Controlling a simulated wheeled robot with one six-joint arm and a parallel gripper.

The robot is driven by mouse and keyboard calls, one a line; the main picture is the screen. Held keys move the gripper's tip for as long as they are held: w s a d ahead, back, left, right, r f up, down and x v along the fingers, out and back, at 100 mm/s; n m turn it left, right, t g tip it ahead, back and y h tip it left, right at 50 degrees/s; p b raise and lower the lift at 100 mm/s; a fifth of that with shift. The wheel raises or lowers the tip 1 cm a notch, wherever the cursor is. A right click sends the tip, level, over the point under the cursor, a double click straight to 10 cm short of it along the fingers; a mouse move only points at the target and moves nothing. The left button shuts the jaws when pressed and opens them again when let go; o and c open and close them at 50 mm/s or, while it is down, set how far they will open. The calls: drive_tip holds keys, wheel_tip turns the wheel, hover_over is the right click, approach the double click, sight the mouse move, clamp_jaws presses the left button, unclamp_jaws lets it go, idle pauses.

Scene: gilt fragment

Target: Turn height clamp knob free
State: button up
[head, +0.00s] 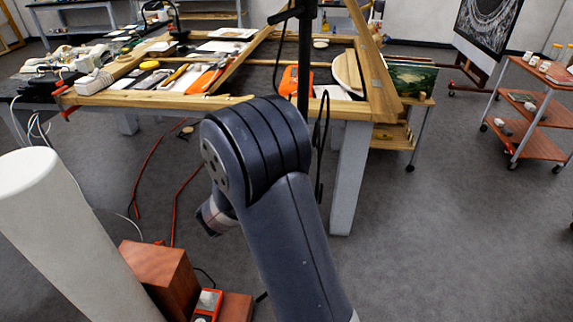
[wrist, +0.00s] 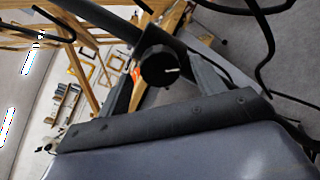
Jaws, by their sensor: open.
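The height clamp knob (wrist: 157,68) is a round black knob with a small white mark, at the upper middle of the wrist view. It sits on a dark stand pole (wrist: 98,14) that crosses that view at a slant. My gripper (wrist: 161,62) is open, with one grey finger to each side of the knob. I cannot tell whether either finger touches it. In the head view the black pole (head: 304,60) rises upright behind my arm. My arm hides the gripper and the knob there.
A wooden workbench (head: 345,108) with tools, orange items and frames stands behind my arm. A black cable hangs by the pole. A red shelf cart (head: 540,118) stands at the right. A wooden box (head: 160,275) sits at lower left. Grey floor is clear at right.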

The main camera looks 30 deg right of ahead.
drive_tip(key=v, duration=0.7)
drive_tip(key=shift+a, duration=0.2)
drive_tip(key=x, duration=1.1)
drive_tip(key=shift+s+p, duration=0.1)
drive_tip(key=shift+p, duration=0.25)
